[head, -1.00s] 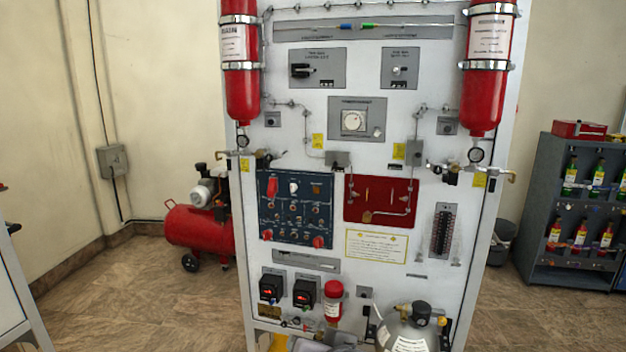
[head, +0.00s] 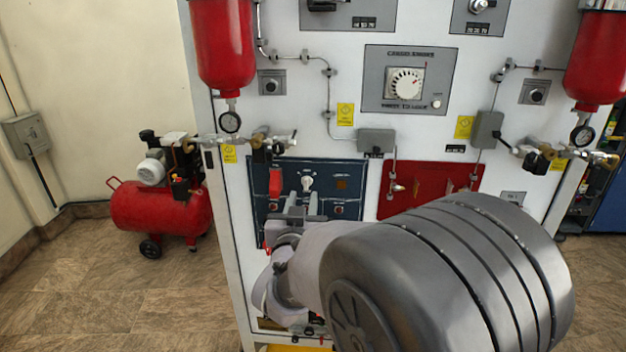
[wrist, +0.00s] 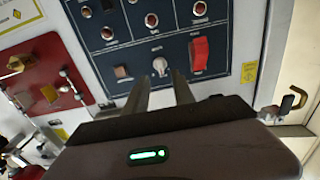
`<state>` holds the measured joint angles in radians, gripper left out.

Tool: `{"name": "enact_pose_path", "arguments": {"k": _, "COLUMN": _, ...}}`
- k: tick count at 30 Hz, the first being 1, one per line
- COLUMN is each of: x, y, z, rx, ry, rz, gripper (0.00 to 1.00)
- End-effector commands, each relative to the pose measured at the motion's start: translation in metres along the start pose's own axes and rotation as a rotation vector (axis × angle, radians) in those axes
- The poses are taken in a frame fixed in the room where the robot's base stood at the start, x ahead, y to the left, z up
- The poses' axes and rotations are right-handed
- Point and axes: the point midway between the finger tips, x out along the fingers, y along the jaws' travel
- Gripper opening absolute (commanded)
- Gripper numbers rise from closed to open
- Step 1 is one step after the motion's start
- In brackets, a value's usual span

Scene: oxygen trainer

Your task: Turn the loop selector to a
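A white selector knob (head: 307,183) sits on the blue control panel (head: 347,170). It also shows in the wrist view (wrist: 159,66), which sees the panel upside down. Its label is too small to read, so I cannot confirm from lettering that it is the loop selector. My gripper (wrist: 161,78) is open, with its two fingers apart and pointing at this knob. The knob appears in line with the gap between the fingertips, and no contact is visible. In the head view my gripper (head: 307,203) is just below the knob, and my arm hides most of the lower panel.
A red guarded switch (wrist: 199,53) is beside the knob, close to one finger. Several red-topped controls (wrist: 152,20) share the panel. A red panel (head: 428,188) is to the right, and a white dial (head: 405,83) is above. A red compressor (head: 160,212) stands on the floor at left.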

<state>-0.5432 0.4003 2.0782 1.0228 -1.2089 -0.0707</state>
Motion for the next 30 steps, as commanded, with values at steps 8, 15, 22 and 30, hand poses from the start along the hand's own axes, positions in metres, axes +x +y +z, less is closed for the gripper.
{"name": "enact_pose_path", "arguments": {"k": 8, "x": 0.050, "y": 0.000, "z": 0.000, "rx": 0.001, "ry": 0.000, "rz": 0.000, "gripper": 0.31}}
{"name": "enact_pose_path", "arguments": {"k": 15, "x": 0.056, "y": 0.000, "z": -0.001, "rx": 0.000, "ry": 0.000, "rz": -0.001, "gripper": 0.31}}
{"name": "enact_pose_path", "arguments": {"k": 22, "x": 0.056, "y": 0.000, "z": 0.000, "rx": 0.001, "ry": 0.000, "rz": -0.001, "gripper": 0.05}}
{"name": "enact_pose_path", "arguments": {"k": 30, "x": 0.056, "y": 0.000, "z": 0.000, "rx": -0.001, "ry": 0.000, "rz": -0.001, "gripper": 0.00}}
